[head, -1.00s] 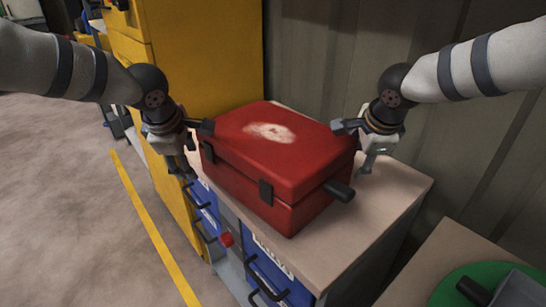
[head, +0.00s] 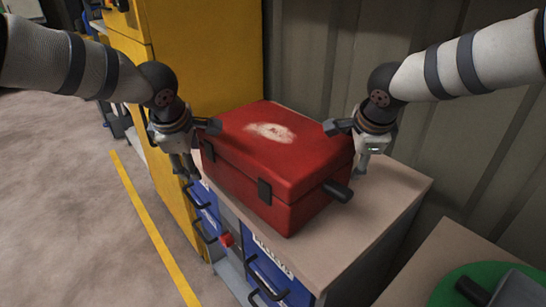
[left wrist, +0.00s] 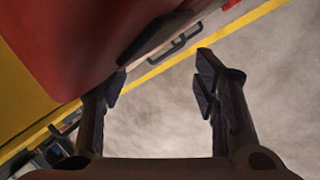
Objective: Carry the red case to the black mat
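The red case (head: 275,165) lies closed on a pale-topped blue cabinet, with black latches on its front and a worn pale patch on its lid. A black handle (head: 338,191) sticks out of its right end. My left gripper (head: 200,148) is open at the case's left end. In the left wrist view its fingers (left wrist: 160,85) are spread with nothing between them, and the case (left wrist: 75,40) fills the upper left. My right gripper (head: 348,148) appears open at the right end, above and behind the handle. Contact with the case is unclear. I see no black mat.
The cabinet top (head: 385,205) has bare room to the right of the case. A yellow cabinet (head: 205,50) stands close behind on the left, and a corrugated wall (head: 330,50) runs behind. A green round item (head: 450,288) lies on another surface at lower right.

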